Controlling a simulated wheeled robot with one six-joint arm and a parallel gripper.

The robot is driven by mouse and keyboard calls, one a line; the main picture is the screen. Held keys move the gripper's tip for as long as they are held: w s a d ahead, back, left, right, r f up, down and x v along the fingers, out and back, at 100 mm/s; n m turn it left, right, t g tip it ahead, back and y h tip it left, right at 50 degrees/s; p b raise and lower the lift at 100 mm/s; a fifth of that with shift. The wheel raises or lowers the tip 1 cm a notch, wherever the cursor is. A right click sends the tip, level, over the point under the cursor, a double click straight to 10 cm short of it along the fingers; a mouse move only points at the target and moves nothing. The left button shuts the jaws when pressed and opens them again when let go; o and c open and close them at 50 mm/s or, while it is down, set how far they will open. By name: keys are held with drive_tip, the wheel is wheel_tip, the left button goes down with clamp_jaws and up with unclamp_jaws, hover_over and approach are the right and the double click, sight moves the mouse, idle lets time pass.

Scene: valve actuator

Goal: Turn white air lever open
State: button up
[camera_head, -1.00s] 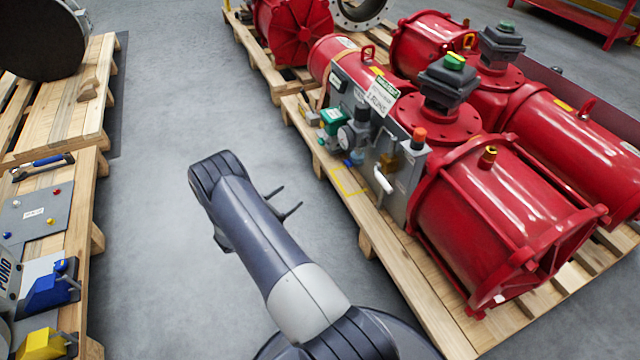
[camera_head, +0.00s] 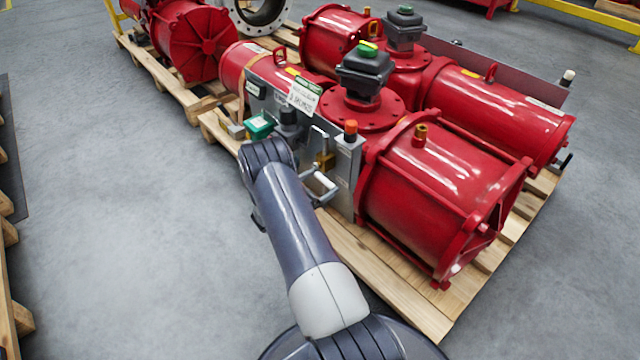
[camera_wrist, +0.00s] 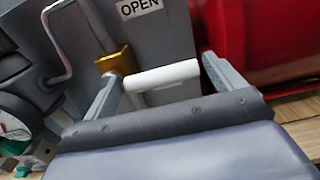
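The white air lever (camera_wrist: 163,76) lies nearly level in the wrist view, running right from a brass valve (camera_wrist: 115,63) on a grey panel. My gripper (camera_wrist: 160,70) is open, with one finger near each end of the lever. The lever shows between the fingers; I cannot tell whether they touch it. In the head view the white lever (camera_head: 324,181) shows small beside the gripper fingers, below the brass valve (camera_head: 325,160). My forearm hides part of the panel's lower left.
An "OPEN" label (camera_wrist: 140,8) is on the panel above the lever. A bent grey tube (camera_wrist: 57,45) and a gauge (camera_wrist: 14,130) stand left. The red actuator cylinder (camera_head: 440,190) is close on the right, on a wooden pallet (camera_head: 385,285).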

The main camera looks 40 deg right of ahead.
drive_tip(key=c, duration=1.1)
